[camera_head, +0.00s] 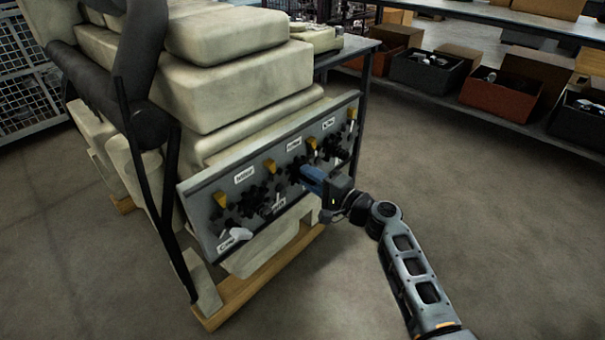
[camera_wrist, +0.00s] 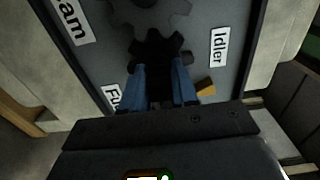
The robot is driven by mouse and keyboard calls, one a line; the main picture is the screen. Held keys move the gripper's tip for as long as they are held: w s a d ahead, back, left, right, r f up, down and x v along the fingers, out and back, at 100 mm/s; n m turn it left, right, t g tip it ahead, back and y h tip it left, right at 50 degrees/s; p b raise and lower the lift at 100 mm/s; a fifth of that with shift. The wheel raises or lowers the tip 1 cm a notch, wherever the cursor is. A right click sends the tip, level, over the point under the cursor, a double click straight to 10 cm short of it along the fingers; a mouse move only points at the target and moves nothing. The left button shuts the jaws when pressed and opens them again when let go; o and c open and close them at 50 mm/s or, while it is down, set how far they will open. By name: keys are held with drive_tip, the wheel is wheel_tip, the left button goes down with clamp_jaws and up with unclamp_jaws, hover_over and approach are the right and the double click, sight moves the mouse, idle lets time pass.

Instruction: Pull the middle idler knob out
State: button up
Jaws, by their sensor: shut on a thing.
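A grey panel (camera_head: 195,215) on the side of the pale engine carries several yellow-orange knobs, one of them the middle knob (camera_head: 270,166), plus dark toothed gears. My gripper (camera_head: 308,175), with blue fingers, reaches the panel right of its middle. In the wrist view my gripper (camera_wrist: 160,75) has its fingers on either side of a dark gear (camera_wrist: 160,46) and is shut on it. A label reading Idler (camera_wrist: 218,46) is to the right. An orange knob (camera_wrist: 206,87) shows partly beside the right finger. What lies deep between the fingers is hidden, so I cannot tell which knob is the middle idler one.
The pale engine block (camera_head: 215,90) stands on a wooden pallet (camera_head: 235,300) behind the panel. A dark post (camera_head: 160,190) stands at its left. Shelves with open boxes (camera_head: 425,70) are at the back right. The floor on the right is clear.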

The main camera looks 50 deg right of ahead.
clamp_jaws()
drive_tip(key=shift+s, duration=0.2)
drive_tip(key=shift+s+f, duration=0.1)
drive_tip(key=shift+s, duration=0.8)
drive_tip(key=o, duration=1.4)
unclamp_jaws()
drive_tip(key=shift+o, duration=0.2)
drive_tip(key=s, duration=0.7)
drive_tip(key=shift+d, duration=0.15)
